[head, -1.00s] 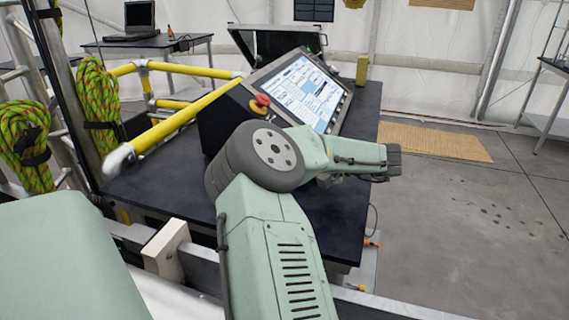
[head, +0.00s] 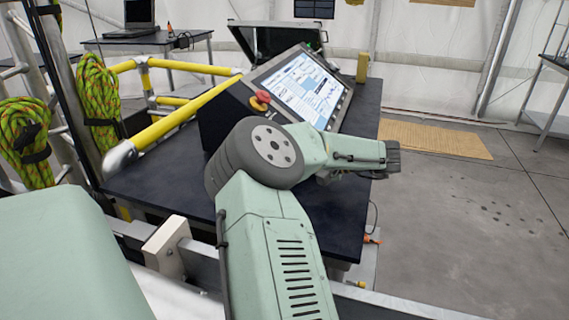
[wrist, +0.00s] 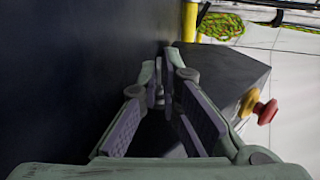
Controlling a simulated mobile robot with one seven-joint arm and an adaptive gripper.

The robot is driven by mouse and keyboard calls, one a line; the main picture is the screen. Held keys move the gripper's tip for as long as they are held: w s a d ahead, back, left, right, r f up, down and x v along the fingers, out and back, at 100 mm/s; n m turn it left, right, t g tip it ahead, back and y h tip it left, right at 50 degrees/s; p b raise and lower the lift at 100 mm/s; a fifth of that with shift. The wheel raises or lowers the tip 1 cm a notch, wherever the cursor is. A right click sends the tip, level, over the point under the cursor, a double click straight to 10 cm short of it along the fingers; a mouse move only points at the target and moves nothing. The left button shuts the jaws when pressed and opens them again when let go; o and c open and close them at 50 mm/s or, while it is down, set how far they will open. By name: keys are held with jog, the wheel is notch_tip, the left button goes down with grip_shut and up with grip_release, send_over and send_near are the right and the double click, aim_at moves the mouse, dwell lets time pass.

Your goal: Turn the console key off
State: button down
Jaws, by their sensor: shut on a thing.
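The console (head: 222,118) stands on a dark table, with a lit, tilted screen (head: 308,88) and a red stop button (head: 261,100) at its left corner. My arm hides the console's near lower part in the head view. In the wrist view, my gripper (wrist: 162,78) points at the console's dark body (wrist: 222,72). Its fingers come together at the tips and are shut on the console key, which is mostly hidden between them. The red button (wrist: 267,111) is to the right of the fingers, apart from them. The key's angle cannot be seen.
The dark table (head: 150,185) has a yellow rail (head: 190,112) along its left side. Green ropes (head: 97,100) hang at the left. An open black case (head: 275,38) is behind the console.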

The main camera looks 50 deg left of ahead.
jog(key=shift+t+h, duration=0.3)
jog(key=shift+h, duration=0.3)
jog(key=shift+a+t+h, duration=0.1)
jog(key=shift+t+h, duration=0.2)
jog(key=shift+h, duration=0.3)
jog(key=t+h, duration=0.1)
jog(key=h, duration=0.2)
jog(key=r+t+h, duration=0.1)
jog(key=shift+s+a+t+h, duration=0.15)
jog(key=shift+a+t+h, duration=0.1)
jog(key=shift+t+h, duration=0.05)
jog(key=h, duration=0.1)
jog(key=t+h, duration=0.1)
jog(key=h, duration=0.1)
jog(key=shift+s+a+r+t, duration=0.15)
jog(key=shift+a+t, duration=0.1)
jog(key=shift+t, duration=0.05)
jog(key=shift+s+a+r+t+h, duration=0.15)
jog(key=shift+t+h, duration=0.3)
jog(key=shift+h, duration=0.35)
jog(key=shift+w+a+f+t+h, duration=0.1)
jog(key=shift+t+h, duration=0.35)
jog(key=shift+h, duration=0.35)
jog(key=shift+r, duration=0.1)
jog(key=c, duration=1.9)
grip_release()
jog(key=shift+c, duration=0.2)
jog(key=shift+o, duration=0.6)
jog(key=shift+s, duration=0.1)
